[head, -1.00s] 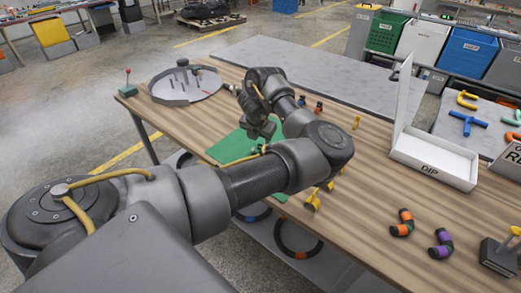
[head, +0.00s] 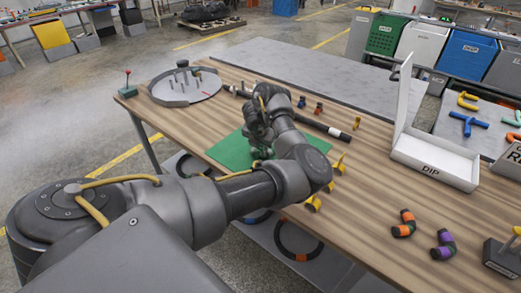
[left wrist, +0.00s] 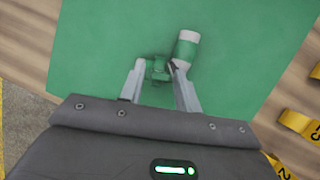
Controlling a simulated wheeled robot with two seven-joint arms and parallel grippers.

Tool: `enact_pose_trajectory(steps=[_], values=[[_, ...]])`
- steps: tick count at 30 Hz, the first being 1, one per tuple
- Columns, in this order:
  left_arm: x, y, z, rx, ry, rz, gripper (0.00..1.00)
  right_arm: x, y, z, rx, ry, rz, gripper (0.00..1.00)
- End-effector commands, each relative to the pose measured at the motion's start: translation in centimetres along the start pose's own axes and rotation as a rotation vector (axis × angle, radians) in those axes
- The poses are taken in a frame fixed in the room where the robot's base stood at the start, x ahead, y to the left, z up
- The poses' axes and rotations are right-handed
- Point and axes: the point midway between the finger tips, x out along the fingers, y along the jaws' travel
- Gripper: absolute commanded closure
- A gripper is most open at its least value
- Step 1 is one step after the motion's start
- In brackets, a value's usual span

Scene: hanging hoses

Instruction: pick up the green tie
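A small green tie (left wrist: 158,68) lies on the green mat (left wrist: 90,40) in the left wrist view, between my left gripper's fingertips (left wrist: 159,70). The fingers stand apart on either side of it, with little gap; whether they touch it I cannot tell. A green and white cylinder (left wrist: 186,48) lies just beyond the right-hand fingertip. In the head view my left gripper (head: 261,152) is low over the green mat (head: 232,153), and my wrist mostly hides the tie. My right gripper is not in view.
Yellow numbered tags (left wrist: 297,122) stand beside the mat's right edge. A black bar with white bands (head: 325,128) lies behind the gripper. A round grey tray (head: 190,90) is at the far left, and a white DIP box (head: 432,160) is at the right.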

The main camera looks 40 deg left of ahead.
Motion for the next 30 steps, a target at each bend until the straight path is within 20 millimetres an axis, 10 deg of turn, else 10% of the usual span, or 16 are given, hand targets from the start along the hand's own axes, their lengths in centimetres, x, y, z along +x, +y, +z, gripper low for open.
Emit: enact_pose_trajectory(steps=[7, 22, 30], values=[[0.0, 0.0, 0.0, 0.000, 0.000, 0.000, 1.00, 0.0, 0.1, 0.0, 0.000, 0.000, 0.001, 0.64], [-1.0, 0.1, 0.5, -0.002, -0.004, -0.001, 1.00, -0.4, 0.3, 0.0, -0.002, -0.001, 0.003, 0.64], [-5.9, 0.6, 0.7, -0.009, -0.006, -0.002, 1.00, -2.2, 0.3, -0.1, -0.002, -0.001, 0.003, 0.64]])
